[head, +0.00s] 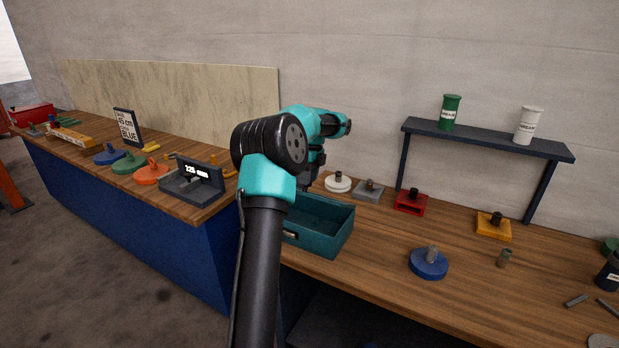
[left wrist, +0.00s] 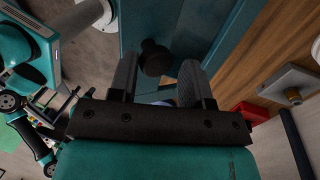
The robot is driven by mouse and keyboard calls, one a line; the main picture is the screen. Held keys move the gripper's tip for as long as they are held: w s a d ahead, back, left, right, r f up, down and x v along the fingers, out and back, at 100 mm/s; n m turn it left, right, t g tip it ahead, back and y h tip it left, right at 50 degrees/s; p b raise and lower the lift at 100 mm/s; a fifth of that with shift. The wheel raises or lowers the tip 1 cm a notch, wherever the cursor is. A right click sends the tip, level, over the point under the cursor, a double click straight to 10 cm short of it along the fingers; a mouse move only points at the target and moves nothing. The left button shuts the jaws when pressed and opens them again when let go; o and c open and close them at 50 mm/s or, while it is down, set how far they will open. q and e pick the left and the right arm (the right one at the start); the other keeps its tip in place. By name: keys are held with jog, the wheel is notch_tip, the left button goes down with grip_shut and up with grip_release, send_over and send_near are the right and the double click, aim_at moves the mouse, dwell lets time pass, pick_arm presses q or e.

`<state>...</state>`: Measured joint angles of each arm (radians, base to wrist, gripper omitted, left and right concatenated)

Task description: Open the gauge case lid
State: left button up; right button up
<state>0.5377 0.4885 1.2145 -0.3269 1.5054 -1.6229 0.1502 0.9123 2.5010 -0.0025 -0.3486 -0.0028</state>
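A teal box (head: 335,230), apparently the gauge case, stands on the wooden bench at the head view's centre. It has a small plate on its front, and my arm covers its left part. In the left wrist view its teal surface (left wrist: 240,35) lies below my gripper, with a round black knob (left wrist: 154,58) on it. My left gripper (left wrist: 158,78) has its fingers apart, one on each side of the knob. I cannot tell whether they touch it. In the head view my arm mostly hides this gripper. My right gripper does not show.
A blue knobbed disc (head: 428,264), a red block (head: 411,202) and a yellow block (head: 493,227) sit right of the box. A dark shelf (head: 485,138) holds two canisters. A grey gauge display (head: 190,185) stands on the left bench.

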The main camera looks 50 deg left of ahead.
pick_arm(q)
jog(key=shift+o, duration=0.7)
jog(key=shift+w+f, duration=0.25)
jog(key=shift+f, duration=0.2)
jog(key=shift+o, duration=1.2)
jog(key=shift+r, duration=0.1)
jog(key=shift+r, duration=0.15)
